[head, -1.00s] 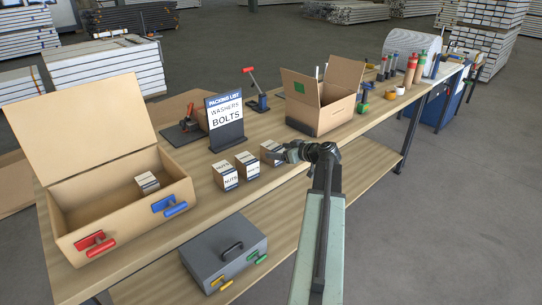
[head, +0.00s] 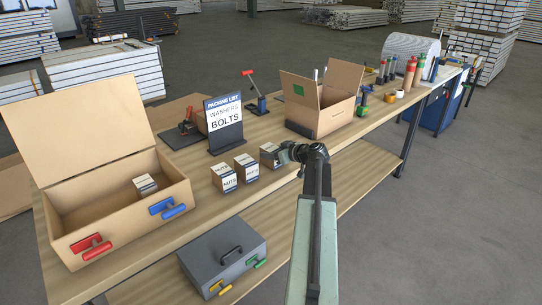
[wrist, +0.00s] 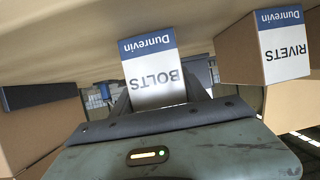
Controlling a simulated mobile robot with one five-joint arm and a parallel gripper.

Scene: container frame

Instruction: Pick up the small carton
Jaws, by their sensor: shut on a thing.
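My gripper (head: 280,152) is at the right end of a row of small cartons on the bench and is shut on the rightmost small carton (head: 267,156). In the wrist view this carton (wrist: 153,72) sits between the fingers, its white label reading "BOLTS" under a blue "Dunrevin" band. I cannot tell whether it touches the bench. A second carton (head: 246,167) and a "NUTS" carton (head: 223,178) stand to its left. A "RIVETS" carton (wrist: 285,45) shows at the right of the wrist view.
A packing list sign (head: 225,118) naming washers and bolts stands behind the cartons. An open box (head: 330,120) stands to the right. A large open case (head: 75,225) at left has one small carton (head: 145,184) inside. A grey toolbox (head: 225,255) sits on the lower shelf.

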